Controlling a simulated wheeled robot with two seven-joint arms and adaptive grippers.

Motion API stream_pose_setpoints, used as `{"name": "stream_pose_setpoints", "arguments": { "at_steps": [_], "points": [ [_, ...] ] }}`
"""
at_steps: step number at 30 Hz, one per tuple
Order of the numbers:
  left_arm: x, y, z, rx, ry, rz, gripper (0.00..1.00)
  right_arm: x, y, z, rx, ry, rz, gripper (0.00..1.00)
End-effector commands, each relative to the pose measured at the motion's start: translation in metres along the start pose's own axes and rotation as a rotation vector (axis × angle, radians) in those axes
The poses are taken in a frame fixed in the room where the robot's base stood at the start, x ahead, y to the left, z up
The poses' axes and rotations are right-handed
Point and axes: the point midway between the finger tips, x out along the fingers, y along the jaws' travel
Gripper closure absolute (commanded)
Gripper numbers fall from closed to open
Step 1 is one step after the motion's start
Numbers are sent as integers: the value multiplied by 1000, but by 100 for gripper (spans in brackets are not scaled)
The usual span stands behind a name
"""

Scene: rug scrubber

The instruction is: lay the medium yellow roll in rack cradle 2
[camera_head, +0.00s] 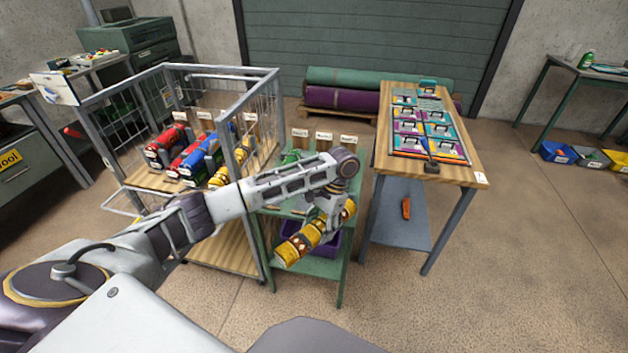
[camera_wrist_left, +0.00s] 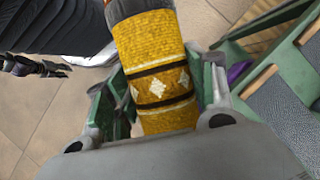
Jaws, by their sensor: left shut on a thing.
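A yellow roll (camera_head: 294,248) with dark bands and pale diamonds is in my left gripper (camera_head: 324,226), held tilted in front of the green rack stand (camera_head: 318,267). In the left wrist view, the yellow roll (camera_wrist_left: 154,60) lies between the two green fingers, which are shut on it. The rack has three upright wooden label boards at its back; the middle one (camera_head: 323,137) seems to mark cradle 2, but its print is too small to read surely. My left arm and the roll hide most of the cradles. My right gripper is not in view.
A wire-sided cart (camera_head: 272,88) at left holds red, blue and yellow rolls. A purple bin (camera_head: 328,247) sits on the lower shelf. A wooden table (camera_head: 469,141) with colourful samples stands close at right.

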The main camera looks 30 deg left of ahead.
Motion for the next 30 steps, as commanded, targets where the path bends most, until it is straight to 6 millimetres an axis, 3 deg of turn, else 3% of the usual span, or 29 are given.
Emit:
{"name": "stream_pose_setpoints", "arguments": {
  "at_steps": [10, 30],
  "points": [
    [-9, -21, -5, 249, 1, -106, 74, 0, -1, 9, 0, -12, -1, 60],
    [-23, -58, -14, 696, 1, -288, 74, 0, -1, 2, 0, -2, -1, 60]
  ]
}}
